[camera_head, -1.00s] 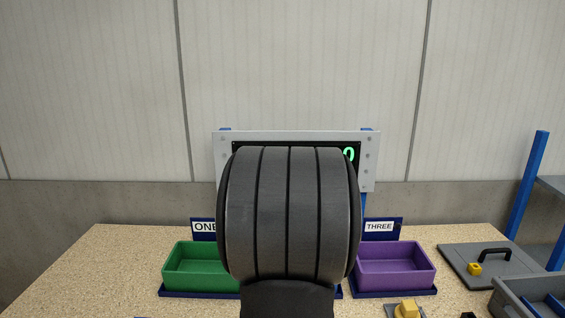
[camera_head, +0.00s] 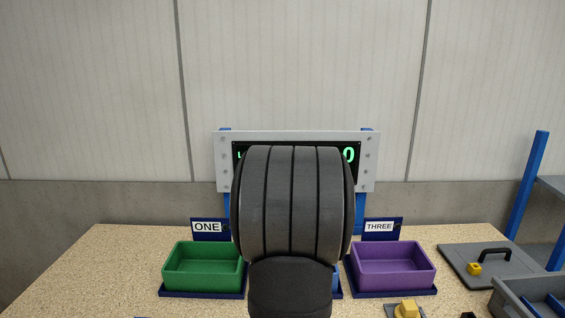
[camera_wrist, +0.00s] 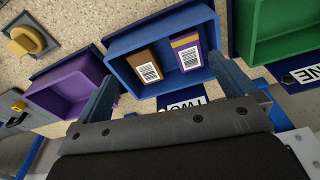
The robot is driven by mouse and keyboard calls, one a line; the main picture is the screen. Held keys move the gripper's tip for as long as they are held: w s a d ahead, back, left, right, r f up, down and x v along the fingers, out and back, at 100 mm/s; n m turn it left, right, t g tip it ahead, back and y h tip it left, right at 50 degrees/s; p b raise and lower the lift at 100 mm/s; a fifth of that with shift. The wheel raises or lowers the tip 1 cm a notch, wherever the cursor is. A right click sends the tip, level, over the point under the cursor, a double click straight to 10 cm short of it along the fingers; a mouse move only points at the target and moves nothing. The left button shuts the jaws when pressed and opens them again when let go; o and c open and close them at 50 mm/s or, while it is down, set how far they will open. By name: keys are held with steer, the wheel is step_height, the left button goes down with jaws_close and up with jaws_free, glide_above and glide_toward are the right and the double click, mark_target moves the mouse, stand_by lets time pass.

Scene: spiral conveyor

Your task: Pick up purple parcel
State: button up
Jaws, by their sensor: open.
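In the wrist view the purple parcel (camera_wrist: 187,54) lies in the blue bin (camera_wrist: 119,46), with an orange band and a white barcode label facing up. A brown parcel (camera_wrist: 145,66) with a barcode label lies beside it in the same bin. My gripper (camera_wrist: 164,68) is open, its two fingers spread at the bin's near side with nothing between them. In the picture the purple parcel is closer to the right finger. In the head view my arm hides the parcels, my gripper and most of the blue bin.
The purple bin (camera_head: 393,283) stands right of my arm and the green bin (camera_head: 203,281) left. A display board (camera_head: 297,135) stands behind. A grey plate with a black handle (camera_head: 490,262) and a grey tray (camera_head: 515,300) are at the right. A yellow knob (camera_head: 406,310) sits in front.

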steer(key=c, duration=0.8)
steer(key=shift+o, duration=0.2)
steer(key=w+a+n+g, duration=0.1)
steer(key=w+a, duration=0.3)
steer(key=w, duration=0.6)
step_height(320, 180, down, 13)
steer(key=shift+w+d+r, duration=0.1)
steer(key=f, duration=0.2)
steer(key=s+f, duration=0.1)
steer(key=f, duration=0.1)
steer(key=shift+f, duration=0.8)
